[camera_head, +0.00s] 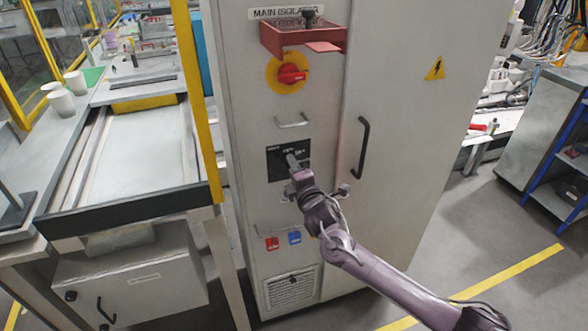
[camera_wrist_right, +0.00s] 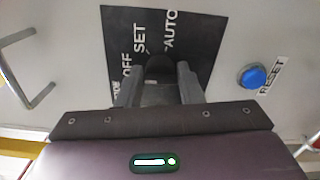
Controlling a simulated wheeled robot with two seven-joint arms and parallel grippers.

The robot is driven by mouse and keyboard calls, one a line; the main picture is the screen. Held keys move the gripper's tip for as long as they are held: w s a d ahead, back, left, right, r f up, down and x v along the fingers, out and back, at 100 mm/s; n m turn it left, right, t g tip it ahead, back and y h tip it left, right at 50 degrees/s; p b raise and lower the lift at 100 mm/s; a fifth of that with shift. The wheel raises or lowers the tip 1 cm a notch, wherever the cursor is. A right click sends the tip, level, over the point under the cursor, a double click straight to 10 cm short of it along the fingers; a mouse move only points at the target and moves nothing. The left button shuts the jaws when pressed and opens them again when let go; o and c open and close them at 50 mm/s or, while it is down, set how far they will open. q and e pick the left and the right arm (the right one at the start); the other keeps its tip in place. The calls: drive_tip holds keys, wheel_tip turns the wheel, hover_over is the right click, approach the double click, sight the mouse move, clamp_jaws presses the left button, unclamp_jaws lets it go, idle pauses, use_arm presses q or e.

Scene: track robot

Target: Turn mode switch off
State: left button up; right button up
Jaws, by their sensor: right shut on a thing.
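The mode switch is on a black plate (camera_head: 275,166) on the front of the grey cabinet. In the right wrist view the plate (camera_wrist_right: 118,32) shows the words OFF, SET and AUTO. My right gripper (camera_head: 291,160) is at the plate in the head view. In the right wrist view its two fingers (camera_wrist_right: 159,80) are closed around the dark switch knob (camera_wrist_right: 159,66). The knob is mostly hidden between the fingers, so I cannot tell which word it points at. My left gripper is not in view.
A blue RESET button (camera_wrist_right: 253,77) is right of the plate. A silver handle (camera_head: 291,121) and black door handle (camera_head: 362,147) stick out nearby. A conveyor table (camera_head: 140,150) stands left.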

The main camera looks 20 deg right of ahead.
idle(0.3)
drive_tip(key=o, duration=0.9)
drive_tip(key=s+b, duration=0.1)
drive_tip(key=s, duration=0.6)
drive_tip(key=shift+s+b, duration=0.3)
drive_tip(key=shift+s, duration=0.1)
drive_tip(key=shift+d, duration=0.1)
